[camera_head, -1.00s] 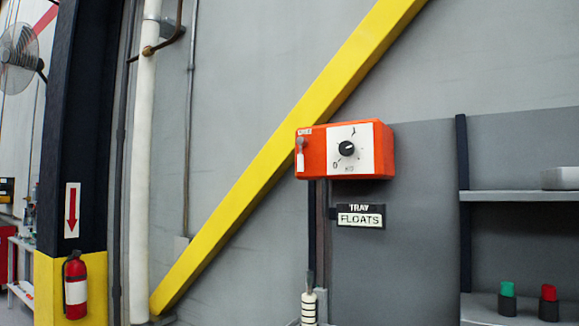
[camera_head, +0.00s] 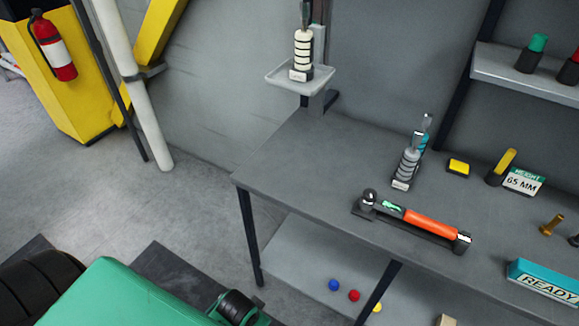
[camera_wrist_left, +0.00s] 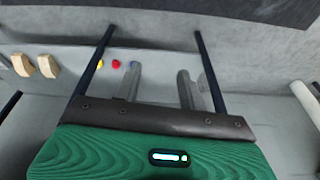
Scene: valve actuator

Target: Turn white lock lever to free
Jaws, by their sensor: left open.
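The white lock lever is not in either view at this moment, and neither is the orange box with the dial. My left gripper (camera_wrist_left: 158,70) shows in the left wrist view, with two grey fingers apart and nothing between them. Beyond the fingers are the lower shelf and legs of the bench. A green part of my own body shows at the bottom left of the head view. My right gripper is not in view.
The grey bench (camera_head: 300,165) holds an orange-handled tool (camera_head: 430,224), a ringed grey post (camera_head: 406,168) and a teal READY block (camera_head: 545,278). A ringed white post (camera_head: 303,52) stands on a small tray (camera_head: 282,78). Open floor (camera_head: 185,205) lies left.

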